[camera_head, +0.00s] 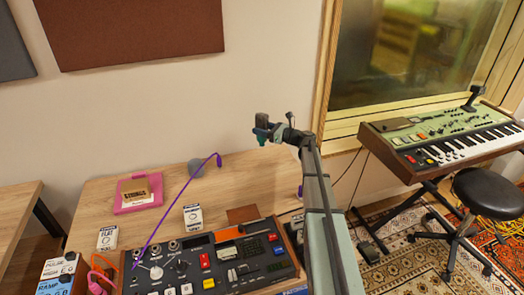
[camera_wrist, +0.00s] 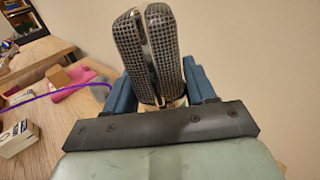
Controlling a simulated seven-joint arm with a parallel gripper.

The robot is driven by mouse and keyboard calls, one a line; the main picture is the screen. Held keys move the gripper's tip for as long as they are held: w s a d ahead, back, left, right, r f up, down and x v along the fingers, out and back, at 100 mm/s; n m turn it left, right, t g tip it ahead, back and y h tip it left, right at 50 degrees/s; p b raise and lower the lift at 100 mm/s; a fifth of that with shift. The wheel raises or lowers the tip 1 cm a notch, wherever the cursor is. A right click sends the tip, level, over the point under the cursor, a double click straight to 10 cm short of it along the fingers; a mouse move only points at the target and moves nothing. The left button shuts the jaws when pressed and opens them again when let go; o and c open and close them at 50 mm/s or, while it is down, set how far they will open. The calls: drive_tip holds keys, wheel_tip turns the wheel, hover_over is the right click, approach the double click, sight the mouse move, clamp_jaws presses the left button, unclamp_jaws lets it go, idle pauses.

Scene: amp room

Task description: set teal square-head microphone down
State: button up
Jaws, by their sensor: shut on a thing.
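My gripper (camera_head: 265,132) is shut on the microphone (camera_head: 262,119) and holds it up in the air, above the back right part of the wooden table (camera_head: 257,176). In the wrist view the microphone (camera_wrist: 148,45) stands upright between the blue fingers of my gripper (camera_wrist: 163,92). Its head shows grey metal mesh with a dark gap down the middle. The lower part of the microphone is hidden behind my gripper. Only a pale bit of its body shows between the fingers.
A mixing console (camera_head: 205,264) fills the table's front. A pink case (camera_head: 138,193), small boxes (camera_head: 193,217), a purple cable (camera_head: 180,191) and a grey rounded object (camera_head: 195,167) lie around. Bare wood shows at the back right. A keyboard (camera_head: 450,135) and stool (camera_head: 489,192) stand right.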

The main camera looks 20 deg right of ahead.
sight(263, 144)
drive_tip(key=shift+f, duration=4.1)
drive_tip(key=shift+f, duration=0.1)
drive_tip(key=o, duration=1.4)
drive_tip(key=shift+s+d, duration=0.1)
drive_tip(key=shift+s, duration=0.05)
drive_tip(key=v, duration=1.1)
drive_tip(key=shift+s+d, duration=0.2)
drive_tip(key=shift+d, duration=0.1)
